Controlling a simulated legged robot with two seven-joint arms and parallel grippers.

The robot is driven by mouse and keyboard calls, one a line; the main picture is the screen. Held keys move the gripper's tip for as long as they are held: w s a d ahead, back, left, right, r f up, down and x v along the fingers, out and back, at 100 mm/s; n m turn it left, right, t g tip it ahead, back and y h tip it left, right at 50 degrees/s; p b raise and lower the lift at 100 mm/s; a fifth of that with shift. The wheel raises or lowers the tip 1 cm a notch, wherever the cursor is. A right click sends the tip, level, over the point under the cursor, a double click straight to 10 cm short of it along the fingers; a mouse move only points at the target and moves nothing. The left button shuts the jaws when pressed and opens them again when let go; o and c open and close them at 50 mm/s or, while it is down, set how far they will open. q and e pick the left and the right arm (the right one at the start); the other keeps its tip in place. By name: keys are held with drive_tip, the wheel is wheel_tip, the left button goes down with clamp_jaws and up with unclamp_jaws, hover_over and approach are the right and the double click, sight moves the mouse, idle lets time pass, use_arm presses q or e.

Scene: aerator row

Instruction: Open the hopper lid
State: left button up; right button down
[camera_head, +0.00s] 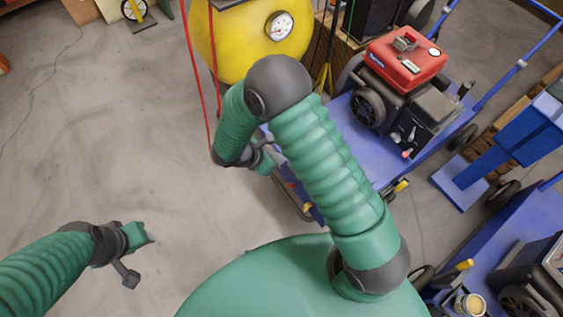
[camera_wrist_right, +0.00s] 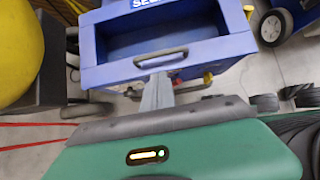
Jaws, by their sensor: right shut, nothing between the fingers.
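In the right wrist view a blue box, seemingly the hopper (camera_wrist_right: 112,75), has partly cut-off white lettering reading "SE". A dark recessed panel or opening (camera_wrist_right: 150,32) shows in its face; I cannot tell whether that is the lid or the inside. A grey bar handle (camera_wrist_right: 160,57) is at its near edge. My right gripper (camera_wrist_right: 157,82) is shut and empty, its tips just below the handle; contact is unclear. In the head view my right gripper (camera_head: 268,163) is partly hidden behind my bent arm. My left gripper (camera_head: 138,236) is over bare floor, its jaws unclear.
A yellow tank with a gauge (camera_head: 280,26) and red cords (camera_head: 196,75) stand near the right arm. A blue cart (camera_head: 365,140) carries a red-topped engine (camera_head: 405,58). More blue machines (camera_head: 520,135) stand at right. Concrete floor (camera_head: 90,140) at left is clear.

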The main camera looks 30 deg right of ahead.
drive_tip(key=b+x, duration=0.2)
drive_tip(key=x, duration=0.6)
drive_tip(key=shift+f+b, duration=0.15)
drive_tip(key=shift+b, duration=0.25)
drive_tip(key=shift+d, duration=0.1)
